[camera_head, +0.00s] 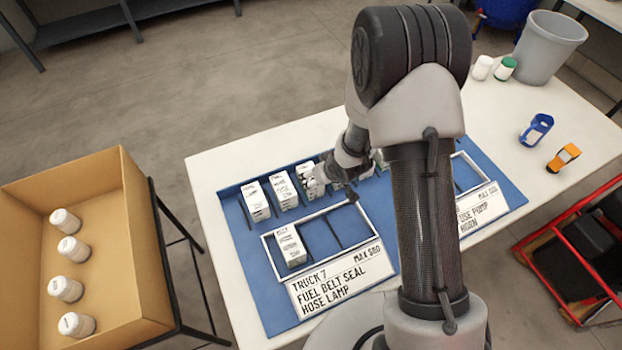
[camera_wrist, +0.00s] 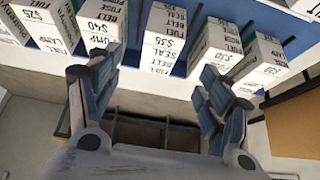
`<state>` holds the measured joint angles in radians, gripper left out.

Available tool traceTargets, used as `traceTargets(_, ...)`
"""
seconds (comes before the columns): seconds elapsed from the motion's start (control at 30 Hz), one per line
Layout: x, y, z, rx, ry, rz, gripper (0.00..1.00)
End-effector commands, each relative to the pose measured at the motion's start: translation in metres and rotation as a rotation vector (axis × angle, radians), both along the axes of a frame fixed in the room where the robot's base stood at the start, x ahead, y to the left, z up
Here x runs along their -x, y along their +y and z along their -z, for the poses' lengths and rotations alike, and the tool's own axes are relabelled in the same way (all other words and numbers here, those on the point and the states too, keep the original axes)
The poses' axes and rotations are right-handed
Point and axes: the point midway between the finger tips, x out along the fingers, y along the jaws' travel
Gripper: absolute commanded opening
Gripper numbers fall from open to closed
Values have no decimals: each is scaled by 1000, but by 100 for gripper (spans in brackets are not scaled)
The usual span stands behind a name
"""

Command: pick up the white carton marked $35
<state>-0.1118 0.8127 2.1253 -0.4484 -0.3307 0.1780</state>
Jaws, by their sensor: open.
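The white carton marked $35 (camera_wrist: 164,46) stands upright in the row of cartons in the wrist view, its label upside down in the picture. My gripper (camera_wrist: 160,72) is open, one finger to either side of this carton in the picture. Nothing is held, and I cannot tell how far the fingertips are from it. In the head view, my gripper (camera_head: 338,172) is at the row, beside the third carton from the left (camera_head: 313,180), which seems to be the same one. My arm hides cartons farther right.
Neighbouring cartons (camera_wrist: 215,48) and the one marked $40 (camera_wrist: 98,25) stand close on both sides. In front is a divided tray (camera_head: 350,212) with one carton (camera_head: 290,246) in its left compartment. A cardboard box (camera_head: 130,290) with several white bottles stands at left.

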Motion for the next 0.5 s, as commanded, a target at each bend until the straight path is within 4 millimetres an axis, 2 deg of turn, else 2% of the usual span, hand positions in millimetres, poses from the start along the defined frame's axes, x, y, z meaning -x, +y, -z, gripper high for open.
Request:
traceTargets(0.03,-5,3,15,0,2,-1,72)
traceTargets(0.2,-22,10,46,0,1,0,72)
traceTargets(0.33,-32,14,64,0,1,0,72)
traceTargets(0.5,-38,16,73,1,1,1,72)
